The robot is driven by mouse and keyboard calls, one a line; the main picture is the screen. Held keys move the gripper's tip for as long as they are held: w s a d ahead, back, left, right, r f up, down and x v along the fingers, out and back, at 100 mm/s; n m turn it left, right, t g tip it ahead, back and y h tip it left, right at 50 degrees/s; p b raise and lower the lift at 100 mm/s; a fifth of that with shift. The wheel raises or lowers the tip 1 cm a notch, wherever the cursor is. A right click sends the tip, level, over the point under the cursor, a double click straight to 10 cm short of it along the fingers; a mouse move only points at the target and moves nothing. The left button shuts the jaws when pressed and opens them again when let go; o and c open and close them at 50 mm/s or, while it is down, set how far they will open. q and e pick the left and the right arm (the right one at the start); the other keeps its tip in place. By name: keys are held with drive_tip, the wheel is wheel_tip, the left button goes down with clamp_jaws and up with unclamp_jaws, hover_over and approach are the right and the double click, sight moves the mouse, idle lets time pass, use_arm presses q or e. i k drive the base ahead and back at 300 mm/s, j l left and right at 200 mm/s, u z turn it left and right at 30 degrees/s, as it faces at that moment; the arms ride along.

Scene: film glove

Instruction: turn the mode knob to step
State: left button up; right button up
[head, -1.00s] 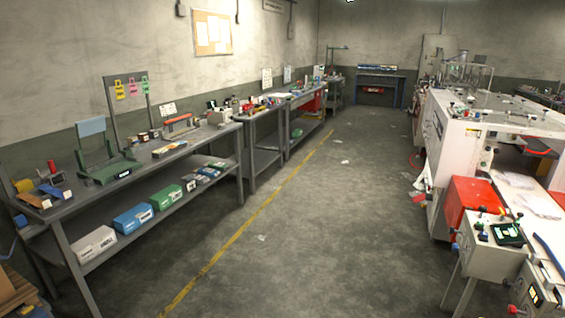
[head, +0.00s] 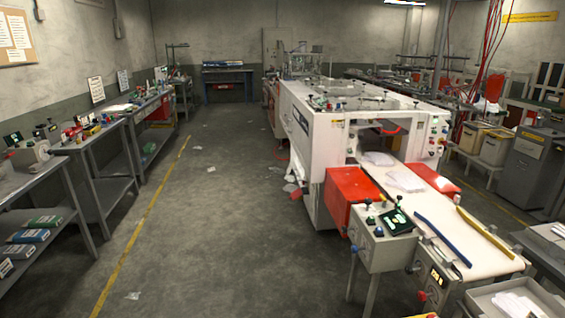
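A pale control box (head: 385,252) on legs stands at the near end of the white machine, right of centre in the head view. Its top carries a dark screen (head: 397,222) with a green display and several small dark knobs or buttons (head: 379,232). They are too small to tell which is the mode knob or where it points. A blue knob shows on the box's left side. Neither of my grippers is in view.
The white machine (head: 330,150) has a conveyor belt (head: 455,212) with white sheets, a blue bar and a yellow bar. A red cover (head: 348,196) sits behind the box. Workbenches (head: 100,160) line the left wall. The grey floor (head: 225,235) between is clear apart from scraps.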

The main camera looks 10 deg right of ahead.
sight(368, 201)
drive_tip(key=i+z, duration=0.25)
drive_tip(key=i, duration=0.55)
drive_tip(key=i+j+z, duration=0.25)
drive_tip(key=i, duration=0.55)
drive_tip(key=i+l+z, duration=0.15)
drive_tip(key=i+z, duration=0.3)
drive_tip(key=i, duration=0.25)
drive_tip(key=i+z, duration=0.45)
drive_tip(key=i, duration=0.2)
drive_tip(key=i+u, duration=0.1)
drive_tip(key=u, duration=0.15)
drive_tip(key=i+u, duration=0.15)
drive_tip(key=u, duration=0.15)
